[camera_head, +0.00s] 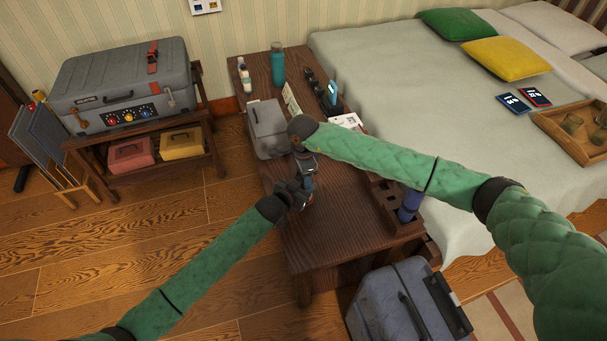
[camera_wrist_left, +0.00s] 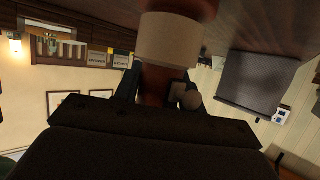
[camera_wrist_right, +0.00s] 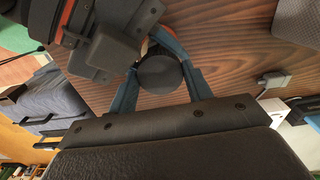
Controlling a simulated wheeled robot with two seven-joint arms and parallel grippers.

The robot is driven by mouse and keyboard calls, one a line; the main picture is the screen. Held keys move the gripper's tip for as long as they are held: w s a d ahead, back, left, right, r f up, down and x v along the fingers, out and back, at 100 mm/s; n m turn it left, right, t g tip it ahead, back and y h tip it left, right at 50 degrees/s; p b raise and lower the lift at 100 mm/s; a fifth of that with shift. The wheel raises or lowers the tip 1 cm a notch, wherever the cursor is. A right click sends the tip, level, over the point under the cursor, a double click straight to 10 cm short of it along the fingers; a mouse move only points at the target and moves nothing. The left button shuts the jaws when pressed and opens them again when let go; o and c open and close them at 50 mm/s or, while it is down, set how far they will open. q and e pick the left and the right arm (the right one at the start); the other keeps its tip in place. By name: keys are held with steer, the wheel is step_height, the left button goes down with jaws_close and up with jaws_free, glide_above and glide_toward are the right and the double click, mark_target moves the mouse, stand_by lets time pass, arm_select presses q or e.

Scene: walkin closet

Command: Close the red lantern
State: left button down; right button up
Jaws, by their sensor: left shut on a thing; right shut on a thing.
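The red lantern shows in the left wrist view as a red-brown cylinder (camera_wrist_left: 157,88) with a wide cream section (camera_wrist_left: 172,40). My left gripper (camera_wrist_left: 160,92) is shut around the red-brown part. In the right wrist view, a dark round end (camera_wrist_right: 158,75), apparently of the same lantern, sits between the fingers of my right gripper (camera_wrist_right: 160,62), which is shut on it. In the head view, my right gripper (camera_head: 307,166) is just above my left gripper (camera_head: 301,191), over the dark wooden table (camera_head: 335,225). The grippers and arms hide most of the lantern there.
A grey box (camera_head: 267,126) stands close behind the grippers on the table. A teal bottle (camera_head: 278,66) is at the far end. A wooden holder (camera_head: 385,203) is at the near right. The bed (camera_head: 400,75) borders the table; a suitcase (camera_head: 395,305) stands in front.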

steer(key=o, duration=1.1)
steer(key=shift+r, duration=2.25)
steer(key=shift+c, duration=0.3)
